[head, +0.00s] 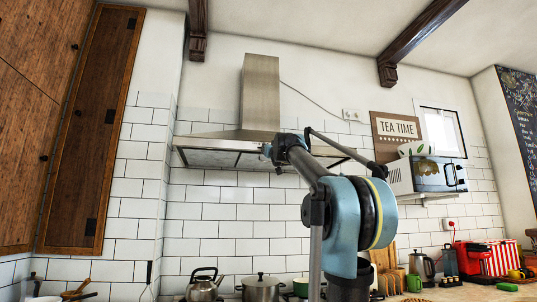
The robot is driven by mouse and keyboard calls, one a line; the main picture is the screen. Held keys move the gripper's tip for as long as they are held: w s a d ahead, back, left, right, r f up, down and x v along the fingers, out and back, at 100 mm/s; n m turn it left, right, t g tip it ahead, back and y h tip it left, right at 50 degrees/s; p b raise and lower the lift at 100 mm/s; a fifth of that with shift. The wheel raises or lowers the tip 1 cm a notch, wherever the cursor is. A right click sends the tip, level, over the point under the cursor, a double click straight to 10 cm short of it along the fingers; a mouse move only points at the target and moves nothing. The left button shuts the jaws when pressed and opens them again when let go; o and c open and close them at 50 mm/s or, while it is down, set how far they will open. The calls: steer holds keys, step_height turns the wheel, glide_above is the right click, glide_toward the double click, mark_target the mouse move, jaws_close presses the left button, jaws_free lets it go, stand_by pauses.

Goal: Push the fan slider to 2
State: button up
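The steel range hood (230,147) hangs on the white tiled wall, with its chimney (261,92) rising above it. I cannot make out a fan slider or its markings; the slider is too small to tell or hidden. My arm reaches up from the lower right, across the right part of the hood. My gripper (270,158) is at the hood's front lower edge, overlapping it in the picture. I cannot tell whether it touches the hood. The fingers are small and partly hidden by my arm, so their opening is unclear.
Below stand a kettle (204,286) and a steel pot (261,287). At right, a microwave (428,175) sits on a wall shelf, with a red appliance (471,259) lower down. A wooden cabinet (90,130) fills the left. Open space lies left of my gripper, before the hood.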

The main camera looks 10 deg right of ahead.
steer(key=a+v, duration=0.1)
steer(key=v, duration=0.9)
steer(key=shift+s+d+f, duration=0.25)
steer(key=shift+s+d, duration=0.15)
steer(key=shift+d, duration=0.1)
steer(key=s+d+f+g+h, duration=0.1)
steer(key=s+f+g, duration=0.15)
steer(key=f, duration=1.25)
steer(key=s+d+f+m+g+h, duration=0.15)
steer(key=f+g, duration=0.25)
steer(key=f, duration=1.1)
steer(key=s+f+g, duration=0.3)
steer(key=f+g, duration=0.1)
steer(key=f, duration=1.1)
steer(key=s+f+g, duration=0.5)
steer(key=s+f, duration=0.8)
steer(key=f, duration=0.5)
steer(key=s+f+g, duration=0.4)
steer(key=s+f, duration=0.9)
steer(key=f, duration=0.5)
steer(key=shift+s+a+n+g, duration=0.2)
steer(key=shift+a+n+g, duration=0.1)
steer(key=shift+n+g, duration=0.05)
steer(key=shift+f+y, duration=0.1)
steer(key=shift+y, duration=0.15)
